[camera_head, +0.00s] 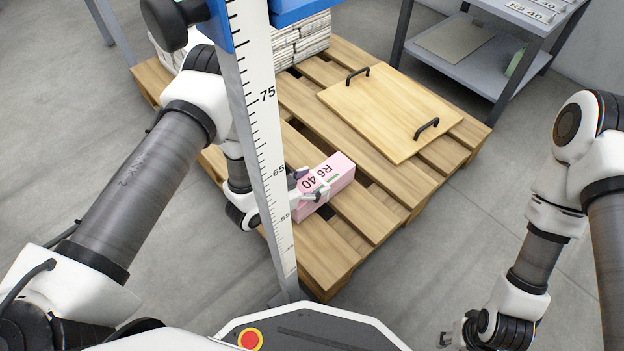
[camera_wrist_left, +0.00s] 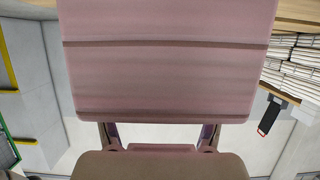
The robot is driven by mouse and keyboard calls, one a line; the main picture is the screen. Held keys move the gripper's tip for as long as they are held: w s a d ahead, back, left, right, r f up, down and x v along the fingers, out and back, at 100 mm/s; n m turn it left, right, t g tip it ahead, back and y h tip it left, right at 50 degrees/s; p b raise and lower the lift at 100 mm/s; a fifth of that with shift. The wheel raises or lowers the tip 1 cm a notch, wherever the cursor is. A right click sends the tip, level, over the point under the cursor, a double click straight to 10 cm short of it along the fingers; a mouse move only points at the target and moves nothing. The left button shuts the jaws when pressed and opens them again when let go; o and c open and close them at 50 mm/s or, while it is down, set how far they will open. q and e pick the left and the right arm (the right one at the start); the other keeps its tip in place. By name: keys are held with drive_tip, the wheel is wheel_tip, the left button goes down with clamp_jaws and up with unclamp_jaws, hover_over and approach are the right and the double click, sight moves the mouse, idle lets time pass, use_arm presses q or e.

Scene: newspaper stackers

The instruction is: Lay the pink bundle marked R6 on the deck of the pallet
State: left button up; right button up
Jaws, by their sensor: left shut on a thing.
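The pink bundle (camera_head: 338,170) carries the mark R6 40 on its top and lies over the near part of the wooden pallet (camera_head: 385,215). My left gripper (camera_head: 310,188) is shut on the pink bundle at its near left end. In the left wrist view the pink bundle (camera_wrist_left: 165,60) fills the upper middle, between the finger pads. I cannot tell whether the bundle touches the slats or hangs just above them. My right gripper (camera_head: 452,333) is at the bottom right, away from the pallet, and its fingers are too small and partly cut off to read.
A wooden board with two black handles (camera_head: 390,110) lies on the pallet's right part. White newspaper stacks (camera_head: 300,40) stand at its back. A ruled upright post (camera_head: 262,130) crosses the view left of the bundle. A grey shelf rack (camera_head: 455,45) stands at the back right.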

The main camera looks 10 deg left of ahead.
use_arm(q)
drive_tip(key=shift+f+b, duration=0.3)
drive_tip(key=shift+f, duration=0.15)
idle(0.5)
drive_tip(key=o, duration=1.9)
drive_tip(key=shift+f, duration=0.1)
drive_tip(key=shift+s, duration=0.1)
drive_tip(key=v, duration=1.2)
